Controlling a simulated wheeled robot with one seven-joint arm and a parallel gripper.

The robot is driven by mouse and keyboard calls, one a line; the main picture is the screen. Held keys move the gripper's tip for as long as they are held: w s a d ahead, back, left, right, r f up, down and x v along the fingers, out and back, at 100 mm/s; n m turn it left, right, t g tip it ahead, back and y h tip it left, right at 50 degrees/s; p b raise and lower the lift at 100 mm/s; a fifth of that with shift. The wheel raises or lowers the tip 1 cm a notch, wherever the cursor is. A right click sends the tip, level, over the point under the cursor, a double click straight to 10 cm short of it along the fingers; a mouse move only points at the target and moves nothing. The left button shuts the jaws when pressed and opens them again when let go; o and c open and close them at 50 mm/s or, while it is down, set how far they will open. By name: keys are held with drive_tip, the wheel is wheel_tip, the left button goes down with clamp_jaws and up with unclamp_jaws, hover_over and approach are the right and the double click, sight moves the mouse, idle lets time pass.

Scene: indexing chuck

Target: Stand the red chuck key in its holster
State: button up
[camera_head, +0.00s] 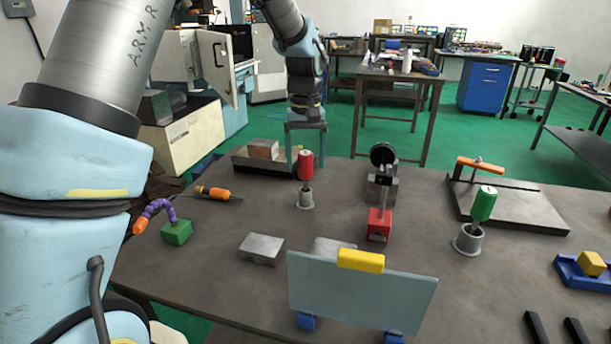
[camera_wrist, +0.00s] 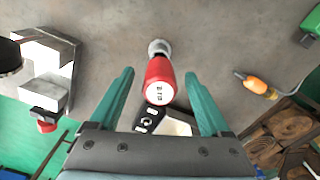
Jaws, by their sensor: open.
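The red chuck key (camera_head: 305,165) stands upright, its shank down in a grey cup-shaped holster (camera_head: 305,199) on the bench. In the wrist view, the red handle (camera_wrist: 159,80) shows end-on, with the holster (camera_wrist: 158,47) just beyond it. My gripper (camera_wrist: 159,73) is open, its two teal fingers on either side of the handle with visible gaps. In the head view, my gripper (camera_head: 306,152) is above and close around the handle's top. The shank's seating depth inside the holster is hidden.
A green-handled key (camera_head: 483,204) stands in another grey holster (camera_head: 467,239) to the right. A red block (camera_head: 378,225) and a machine with a black disc (camera_head: 382,154) are between. A yellow-topped panel (camera_head: 360,290) stands in front. An orange-handled tool (camera_head: 218,194) lies left.

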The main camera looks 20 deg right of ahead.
wheel_tip(320, 180, up, 6)
drive_tip(key=shift+r+b, duration=0.15)
drive_tip(key=shift+b, duration=0.4)
